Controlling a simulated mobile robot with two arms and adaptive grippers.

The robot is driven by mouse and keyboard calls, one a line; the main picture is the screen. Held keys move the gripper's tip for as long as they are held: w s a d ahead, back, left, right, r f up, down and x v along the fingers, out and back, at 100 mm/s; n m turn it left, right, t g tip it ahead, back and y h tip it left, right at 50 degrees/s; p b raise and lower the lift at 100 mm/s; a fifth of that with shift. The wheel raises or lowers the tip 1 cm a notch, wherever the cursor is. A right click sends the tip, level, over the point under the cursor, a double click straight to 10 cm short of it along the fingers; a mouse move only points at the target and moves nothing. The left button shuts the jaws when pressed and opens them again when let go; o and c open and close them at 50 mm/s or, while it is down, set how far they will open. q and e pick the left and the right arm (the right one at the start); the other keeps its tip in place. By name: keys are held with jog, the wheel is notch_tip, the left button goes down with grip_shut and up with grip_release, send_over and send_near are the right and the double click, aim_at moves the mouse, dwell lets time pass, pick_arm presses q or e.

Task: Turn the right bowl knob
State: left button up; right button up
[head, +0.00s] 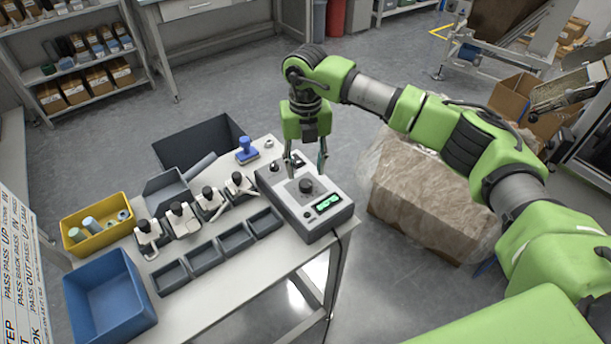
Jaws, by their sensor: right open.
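A light grey control box (318,226) stands at the right end of the white table. It has a large black knob (305,186) on a pale raised plate, a green lit display (328,201) and smaller dark controls. I cannot tell which control is labelled the right bowl knob. My right gripper (305,170) points down over the box. It is open, with its fingers apart on either side of the large knob in the picture. No contact with the knob is visible, and the exact height above it is hard to tell. My left gripper is not in view.
On the table (225,296) stand several black-and-white clamp devices, dark grey trays (234,239), a blue stamp-like tool (247,150), a yellow bin (95,238) with cylinders, and a blue bin (108,298). A wrapped brown box (425,205) stands right of the table. Shelves are behind.

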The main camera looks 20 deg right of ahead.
aim_at(306, 182)
notch_tip(306, 182, up, 7)
jog(key=shift+r, duration=0.15)
dwell(0.5)
